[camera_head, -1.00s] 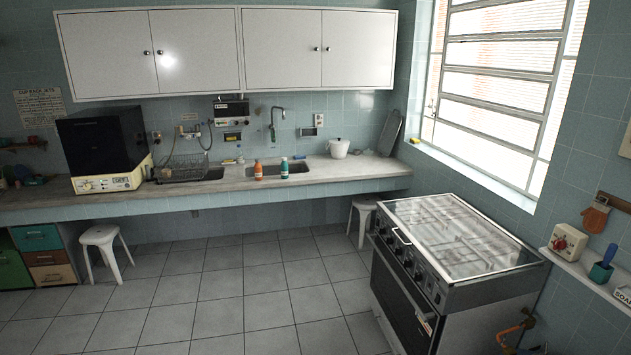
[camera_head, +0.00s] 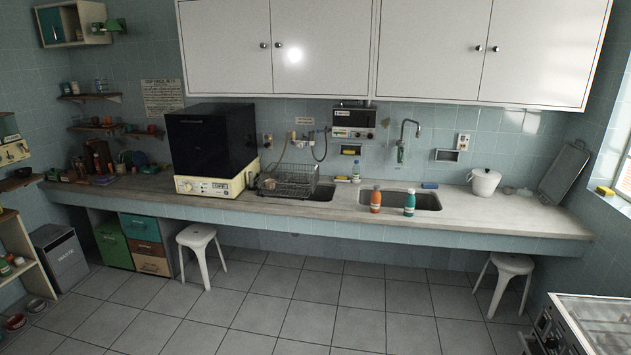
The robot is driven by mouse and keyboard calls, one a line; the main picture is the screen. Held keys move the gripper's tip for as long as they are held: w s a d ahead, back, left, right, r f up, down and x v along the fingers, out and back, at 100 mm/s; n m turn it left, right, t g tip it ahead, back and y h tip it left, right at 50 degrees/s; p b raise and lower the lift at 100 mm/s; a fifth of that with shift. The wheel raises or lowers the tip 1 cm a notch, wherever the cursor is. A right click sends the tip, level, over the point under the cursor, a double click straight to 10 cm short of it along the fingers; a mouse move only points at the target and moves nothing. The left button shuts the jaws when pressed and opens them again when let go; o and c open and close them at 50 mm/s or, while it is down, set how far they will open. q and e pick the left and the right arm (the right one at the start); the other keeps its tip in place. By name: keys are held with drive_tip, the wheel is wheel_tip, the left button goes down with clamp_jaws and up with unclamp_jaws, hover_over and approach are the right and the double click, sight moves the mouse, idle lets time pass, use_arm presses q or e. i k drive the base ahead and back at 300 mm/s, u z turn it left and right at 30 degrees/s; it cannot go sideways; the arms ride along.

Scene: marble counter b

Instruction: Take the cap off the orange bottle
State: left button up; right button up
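The orange bottle (camera_head: 375,200) stands upright on the marble counter (camera_head: 300,207), near its front edge and in front of the sink. Its top is orange-brown; the cap is too small to make out clearly. Neither of my grippers is in view.
A sink (camera_head: 428,202) lies behind the bottles, with a dish rack (camera_head: 288,182) to the left and a white pot (camera_head: 484,182) to the right. White stools (camera_head: 202,252) (camera_head: 503,280) stand by the counter. A stove (camera_head: 590,325) is at lower right. The tiled floor (camera_head: 300,315) between is clear.

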sight(376, 196)
drive_tip(key=u, duration=0.15)
drive_tip(key=i, duration=2)
drive_tip(key=z, duration=0.6)
drive_tip(key=i, duration=2.1)
drive_tip(key=z, duration=0.55)
